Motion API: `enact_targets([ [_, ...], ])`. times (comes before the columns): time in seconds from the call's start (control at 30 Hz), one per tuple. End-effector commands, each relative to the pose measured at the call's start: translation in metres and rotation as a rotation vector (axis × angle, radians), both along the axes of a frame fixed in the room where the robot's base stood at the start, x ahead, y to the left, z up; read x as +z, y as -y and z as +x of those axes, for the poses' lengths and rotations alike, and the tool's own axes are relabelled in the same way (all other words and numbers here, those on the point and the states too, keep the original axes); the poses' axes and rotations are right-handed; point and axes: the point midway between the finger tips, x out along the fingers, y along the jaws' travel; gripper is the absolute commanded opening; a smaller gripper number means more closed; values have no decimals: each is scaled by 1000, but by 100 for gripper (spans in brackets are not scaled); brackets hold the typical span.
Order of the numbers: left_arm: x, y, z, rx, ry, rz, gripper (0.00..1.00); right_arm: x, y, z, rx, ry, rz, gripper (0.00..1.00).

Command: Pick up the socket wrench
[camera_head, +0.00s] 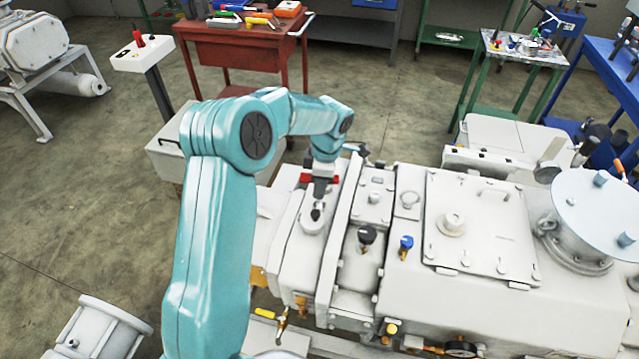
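My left gripper (322,187) shows at the end of my teal arm, pointing down over the left end of the pale screw vacuum machine (480,290). Its fingers are dark and small, and I cannot tell whether they are open or shut. A small dark, narrow item (316,212) shows just below the fingers, close to the machine's top. It may be the socket wrench, but it is too small to be sure, and I cannot tell whether the fingers touch it. Red parts show beside the gripper. My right gripper is not in view.
The machine's top carries a dark knob (367,235), a blue-topped fitting (406,243) and a large round flange (600,205). A red tool cabinet (245,45) and a green-legged table (520,52) with small items stand behind.

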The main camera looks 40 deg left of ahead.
Motion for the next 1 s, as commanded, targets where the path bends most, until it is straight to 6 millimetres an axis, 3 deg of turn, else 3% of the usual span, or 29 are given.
enact_targets([
  [0.37,0,0,-1,0,-3,0,0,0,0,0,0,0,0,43],
  [0.57,14,-1,0,1,2,1,0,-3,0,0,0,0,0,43],
  [0.77,60,0,1,0,7,2,0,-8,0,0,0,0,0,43],
  [1.0,137,0,1,-1,6,1,0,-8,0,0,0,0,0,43],
])
